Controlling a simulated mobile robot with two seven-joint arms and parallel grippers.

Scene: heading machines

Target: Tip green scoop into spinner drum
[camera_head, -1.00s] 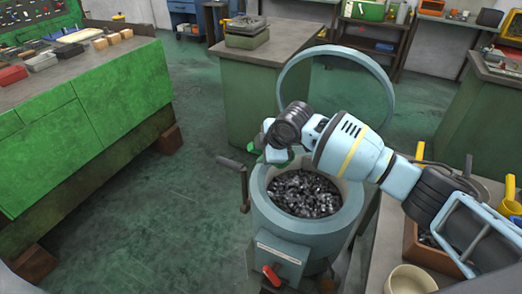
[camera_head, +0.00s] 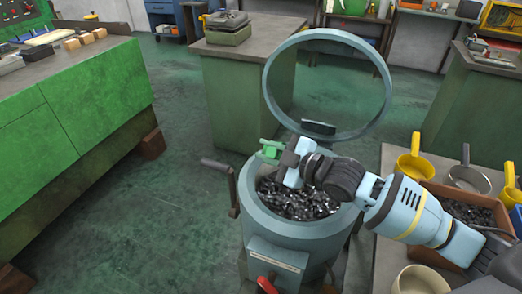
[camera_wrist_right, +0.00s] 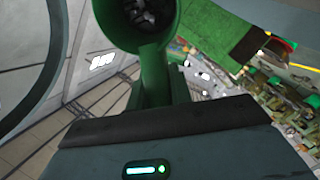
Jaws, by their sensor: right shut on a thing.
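The spinner drum (camera_head: 302,232) is a blue-grey round tub on a stand, open at the top, with dark metal bits inside. Its ring-shaped lid (camera_head: 270,92) stands raised behind it. My right gripper (camera_head: 283,156) is over the drum's back-left rim, shut on the green scoop (camera_head: 269,150). In the head view only a small part of the scoop shows, near that rim. In the right wrist view the scoop (camera_wrist_right: 172,32) shows its round cup with dark pieces inside, and its handle runs to the jaws. My left gripper is not in view.
A crank handle (camera_head: 217,166) sticks out left of the drum, and a red lever (camera_head: 266,285) sits at its front. The right-hand table holds a yellow scoop (camera_head: 414,165), a brown bin (camera_head: 433,258) of bits and a cream bowl (camera_head: 420,281). Open floor lies left.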

